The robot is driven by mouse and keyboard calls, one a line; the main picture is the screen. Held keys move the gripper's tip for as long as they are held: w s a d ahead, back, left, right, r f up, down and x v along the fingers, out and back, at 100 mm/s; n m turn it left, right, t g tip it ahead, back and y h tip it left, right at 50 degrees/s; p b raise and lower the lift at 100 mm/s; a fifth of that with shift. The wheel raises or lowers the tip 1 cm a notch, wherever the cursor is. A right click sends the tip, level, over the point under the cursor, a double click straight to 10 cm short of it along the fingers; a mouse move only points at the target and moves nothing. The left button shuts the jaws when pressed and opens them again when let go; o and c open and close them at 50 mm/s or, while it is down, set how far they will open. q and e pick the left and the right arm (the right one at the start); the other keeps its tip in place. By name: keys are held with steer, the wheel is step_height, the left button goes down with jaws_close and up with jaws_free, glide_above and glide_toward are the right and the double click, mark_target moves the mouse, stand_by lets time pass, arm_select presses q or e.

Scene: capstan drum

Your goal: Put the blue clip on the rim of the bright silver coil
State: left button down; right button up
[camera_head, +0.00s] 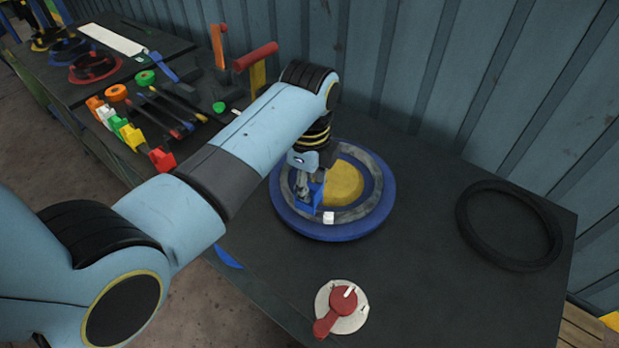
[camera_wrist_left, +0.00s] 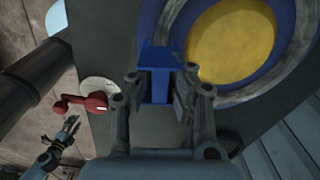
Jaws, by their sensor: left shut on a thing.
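The blue clip (camera_head: 316,194) is between the fingers of my left gripper (camera_head: 306,186). In the left wrist view the clip (camera_wrist_left: 160,78) is upright between the shut fingers (camera_wrist_left: 158,90). The silver-grey coil (camera_head: 365,207) is a ring around a yellow centre, inside a blue rim, with a white tag on its near side. The clip is over the left part of the ring; I cannot tell if it touches. In the left wrist view the coil (camera_wrist_left: 250,94) is partly hidden by the gripper. My right gripper (camera_wrist_left: 70,130) shows small at lower left there, too small to read.
A red lever on a pale disc (camera_head: 340,308) is in front of the drum. A black ring (camera_head: 509,225) lies to the right. A bench (camera_head: 65,92) at left holds coloured clips and tools. A corrugated wall (camera_head: 440,70) stands behind. The tabletop between drum and black ring is clear.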

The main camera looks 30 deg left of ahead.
arm_select(q)
steer(key=shift+f, duration=0.35)
steer(key=shift+f+b, duration=0.45)
steer(key=shift+f, duration=0.4)
steer(key=shift+f+b, duration=0.3)
steer(key=shift+f, duration=0.3)
arm_select(e)
steer(key=shift+a+f, duration=0.55)
steer(key=shift+f, duration=0.2)
steer(key=shift+d, duration=0.3)
arm_select(q)
steer(key=shift+f, duration=0.3)
arm_select(e)
steer(key=shift+d, duration=0.15)
arm_select(q)
steer(key=c, duration=1.2)
jaws_free()
steer(key=shift+r, duration=0.1)
